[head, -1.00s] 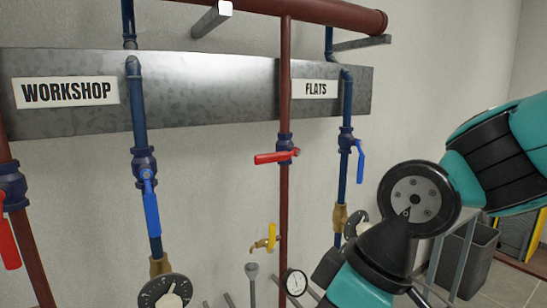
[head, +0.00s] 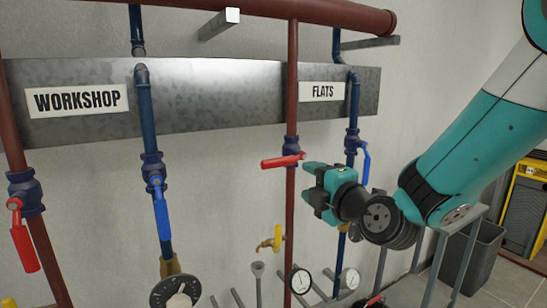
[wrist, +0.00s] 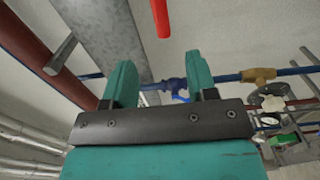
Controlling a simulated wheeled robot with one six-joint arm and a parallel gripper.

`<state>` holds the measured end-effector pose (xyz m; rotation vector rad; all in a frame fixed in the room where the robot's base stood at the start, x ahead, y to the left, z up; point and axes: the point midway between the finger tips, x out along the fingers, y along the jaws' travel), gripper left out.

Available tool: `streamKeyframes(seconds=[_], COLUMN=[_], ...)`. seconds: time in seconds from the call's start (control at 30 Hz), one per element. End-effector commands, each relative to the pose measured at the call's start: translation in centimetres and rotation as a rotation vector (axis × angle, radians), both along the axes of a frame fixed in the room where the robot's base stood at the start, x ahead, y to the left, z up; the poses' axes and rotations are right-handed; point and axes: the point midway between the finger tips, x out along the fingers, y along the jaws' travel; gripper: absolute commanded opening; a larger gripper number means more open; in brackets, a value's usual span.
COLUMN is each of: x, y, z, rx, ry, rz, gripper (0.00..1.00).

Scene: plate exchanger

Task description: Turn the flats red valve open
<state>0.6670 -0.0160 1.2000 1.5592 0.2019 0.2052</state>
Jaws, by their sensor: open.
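The FLATS red valve handle (head: 283,161) is a red lever on the red-brown pipe below the FLATS sign (head: 322,91). It points left, crosswise to the pipe, from a dark blue valve body (head: 291,144). My gripper (head: 310,184) is open and empty, just right of the pipe and slightly below the lever, apart from it as far as I can tell. In the wrist view, my two teal fingers (wrist: 160,78) stand apart, and a red lever end (wrist: 160,18) shows at the top centre, beyond the fingertips.
The FLATS blue valve handle (head: 366,163) hangs close behind my gripper. The WORKSHOP blue handle (head: 162,215) and another red handle (head: 24,236) hang at left. A yellow tap (head: 271,241) and gauges (head: 300,280) lie below. A grey bin (head: 470,262) stands at right.

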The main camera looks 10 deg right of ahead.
Motion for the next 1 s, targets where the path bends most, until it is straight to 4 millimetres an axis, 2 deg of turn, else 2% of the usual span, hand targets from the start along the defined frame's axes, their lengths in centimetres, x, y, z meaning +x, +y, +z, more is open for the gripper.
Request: streamKeyframes(seconds=[0.13, 0.6, 0.8, 1.0], x=[2.5, 11.2, 14.0, 15.2], y=[0.8, 3.1, 3.9, 4.2], z=[0.7, 0.7, 0.4, 0.1], rx=[0.000, -0.001, 0.001, 0.001], ry=[0.005, 0.003, 0.001, 0.003], rz=[0.003, 0.004, 0.003, 0.003], gripper=[0.52, 0.52, 0.52, 0.52])
